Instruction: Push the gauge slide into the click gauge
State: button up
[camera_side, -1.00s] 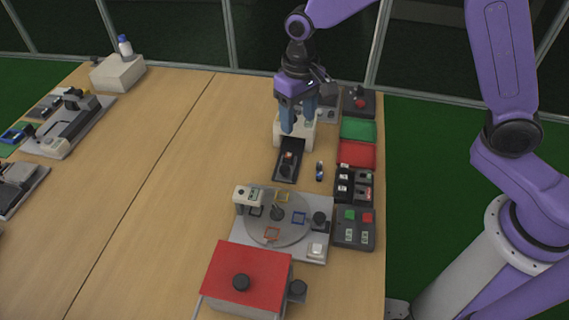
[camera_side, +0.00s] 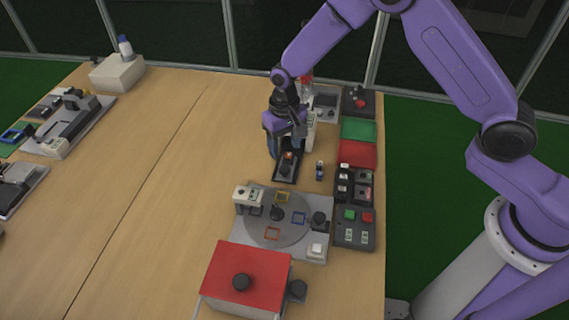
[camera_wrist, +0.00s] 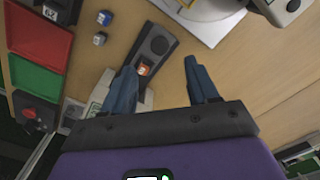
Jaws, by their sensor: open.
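The click gauge (camera_side: 311,125) is a pale block at the far right of the table, partly hidden by my gripper; its pale edge also shows behind the left finger in the wrist view (camera_wrist: 147,99). The gauge slide (camera_side: 286,171) is a dark tray with a round knob, sticking out of the gauge toward the side camera. It also shows in the wrist view (camera_wrist: 155,43). A small orange-marked cube (camera_wrist: 144,69) sits in it. My gripper (camera_side: 284,152) is open and low over the slide, its blue fingers apart on either side. In the wrist view the left finger looks nearer the slide.
A small blue-and-white cube (camera_side: 320,170) lies right of the slide. Red (camera_side: 357,154) and green (camera_side: 358,131) trays stand farther right. The round turntable plate (camera_side: 265,232) is in front. Open wood lies to the left.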

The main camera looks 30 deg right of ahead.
aim_at(285, 167)
notch_tip(285, 167, down, 8)
dwell(0.4)
jog(key=shift+c, duration=0.2)
grip_shut()
jog(key=shift+w+d, duration=0.1)
